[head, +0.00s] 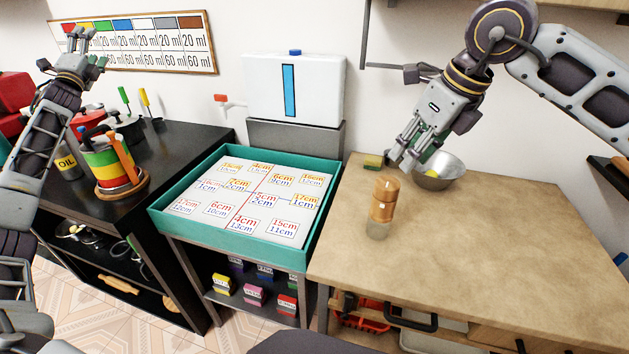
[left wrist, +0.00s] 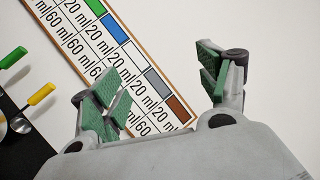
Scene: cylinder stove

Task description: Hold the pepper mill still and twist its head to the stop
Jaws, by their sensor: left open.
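The pepper mill (head: 382,201) stands upright on the tan worktop, left of its middle. It has a wooden upper part and a clear, greyish lower part. My right gripper (head: 401,164) is in the air above and behind the mill, apart from it, pointing down and left. Nothing shows in it, but the gap between its fingers is unclear. My left gripper (head: 72,36) is raised at the far left, far from the mill. In the left wrist view its fingers (left wrist: 165,95) are spread and empty in front of the wall chart.
A metal bowl (head: 440,172) and a small green-yellow block (head: 372,161) are behind the mill. The worktop (head: 520,235) is clear to the right. A teal-rimmed tray (head: 327,178) with number cards is to the left; the black counter (head: 180,150) holds pots and an oil can.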

